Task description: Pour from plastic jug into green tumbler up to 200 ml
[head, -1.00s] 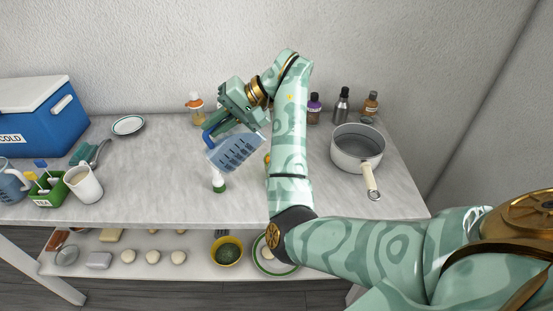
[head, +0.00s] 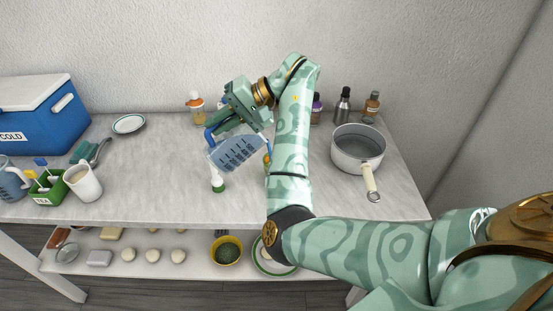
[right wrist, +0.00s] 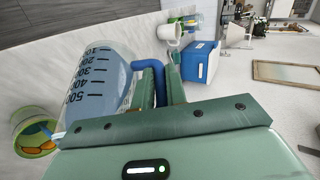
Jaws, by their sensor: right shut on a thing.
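The clear plastic jug (head: 238,153) has a blue handle (head: 211,132) and dark volume marks. It is tilted above the table, and its marks also show in the right wrist view (right wrist: 95,85). My right gripper (head: 234,120) is shut on the handle. A green-rimmed cup (right wrist: 35,132), likely the green tumbler, is beside the jug's 500-mark end in the right wrist view. Orange and blue show inside it; I cannot tell its level. In the head view my right arm mostly hides that spot. My left gripper is out of view.
A small white-and-green item (head: 218,185) stands below the jug. A pot (head: 346,156) is right of my arm, with bottles (head: 342,105) behind. A white mug (head: 84,184), green tea box (head: 48,188) and blue cooler (head: 40,130) are at left.

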